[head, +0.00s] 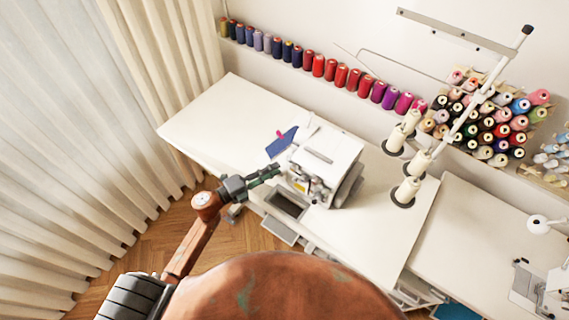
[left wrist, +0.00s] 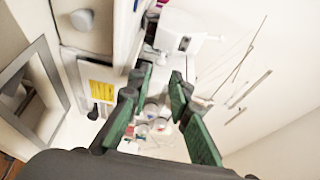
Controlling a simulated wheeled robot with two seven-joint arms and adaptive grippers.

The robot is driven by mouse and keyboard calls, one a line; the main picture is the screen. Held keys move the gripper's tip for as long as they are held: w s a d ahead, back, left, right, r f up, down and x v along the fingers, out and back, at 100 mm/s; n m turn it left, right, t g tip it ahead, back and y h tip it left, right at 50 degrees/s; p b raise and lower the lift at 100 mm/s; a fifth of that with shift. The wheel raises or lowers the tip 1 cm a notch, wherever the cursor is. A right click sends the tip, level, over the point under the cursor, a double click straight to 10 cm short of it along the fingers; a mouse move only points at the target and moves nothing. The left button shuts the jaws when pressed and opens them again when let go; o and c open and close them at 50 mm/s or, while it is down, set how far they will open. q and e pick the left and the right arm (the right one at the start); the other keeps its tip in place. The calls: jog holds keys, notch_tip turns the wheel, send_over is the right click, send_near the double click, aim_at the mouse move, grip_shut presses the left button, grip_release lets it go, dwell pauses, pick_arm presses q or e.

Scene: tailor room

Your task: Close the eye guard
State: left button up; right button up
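The white sewing machine (head: 325,165) stands on the white table. My left gripper (head: 268,174) is at its left front side, close to the needle area. In the left wrist view, the green-padded fingers of the left gripper (left wrist: 160,82) are apart with a gap between them. The machine's white body with a yellow label (left wrist: 98,88) fills the left of that view. I cannot pick out the eye guard clearly in either view, and I cannot tell whether a finger touches the machine. My right gripper is not in view.
The white table (head: 225,115) is bare at the left. A blue piece (head: 282,142) lies behind the gripper. Cream thread cones (head: 407,190) stand right of the machine under a thread stand (head: 490,80). A second table (head: 460,225) is at the right. Curtains (head: 95,110) hang at the left.

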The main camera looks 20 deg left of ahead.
pick_arm(q)
jog(key=x, duration=0.5)
jog(key=shift+w+d, duration=0.1)
jog(key=shift+c, duration=0.6)
grip_shut()
